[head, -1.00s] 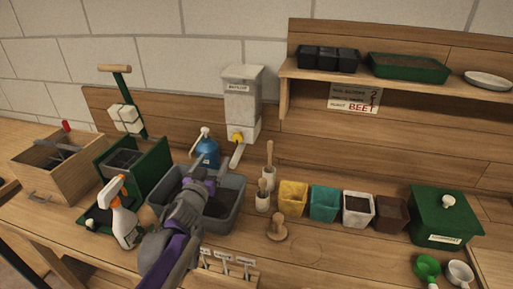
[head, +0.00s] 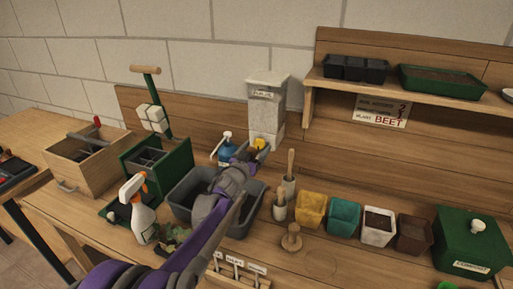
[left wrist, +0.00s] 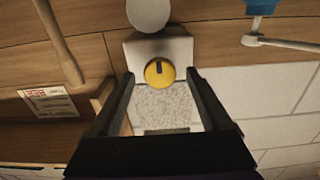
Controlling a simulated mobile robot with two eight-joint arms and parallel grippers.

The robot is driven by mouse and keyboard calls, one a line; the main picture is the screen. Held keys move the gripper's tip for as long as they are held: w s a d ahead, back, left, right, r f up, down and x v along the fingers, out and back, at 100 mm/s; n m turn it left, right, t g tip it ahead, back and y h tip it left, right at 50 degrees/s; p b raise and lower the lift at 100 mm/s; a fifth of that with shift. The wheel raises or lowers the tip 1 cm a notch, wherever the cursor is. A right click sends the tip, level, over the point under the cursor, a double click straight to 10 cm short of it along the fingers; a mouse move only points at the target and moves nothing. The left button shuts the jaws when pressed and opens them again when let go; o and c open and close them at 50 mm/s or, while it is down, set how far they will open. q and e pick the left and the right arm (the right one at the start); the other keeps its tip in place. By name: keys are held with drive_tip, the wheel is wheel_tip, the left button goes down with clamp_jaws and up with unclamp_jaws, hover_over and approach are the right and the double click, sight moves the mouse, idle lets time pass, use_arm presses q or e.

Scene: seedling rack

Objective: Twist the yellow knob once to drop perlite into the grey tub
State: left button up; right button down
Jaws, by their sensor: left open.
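The yellow knob (head: 260,143) is on the lower front of the white perlite dispenser (head: 265,100) against the back board. In the left wrist view the round yellow knob (left wrist: 160,72), with a dark slot mark, lies beyond and between the fingertips. My left gripper (head: 248,154) is open, its two fingers (left wrist: 160,76) either side of the knob in that view; I cannot tell whether they touch it. The grey tub (head: 181,208) stands in front of the dispenser, partly hidden by my left arm. My right gripper is not in view.
A blue bottle (head: 224,150) stands left of the knob. Wooden-handled tools (head: 290,170) stand close on the right. A spray bottle (head: 143,215) and green stand (head: 172,160) are left of the tub. Several coloured pots (head: 344,215) line the right.

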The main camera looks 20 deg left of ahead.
use_arm(q)
drive_tip(key=shift+w, duration=0.25)
clamp_jaws()
idle(0.3)
drive_tip(key=shift+m, duration=0.3)
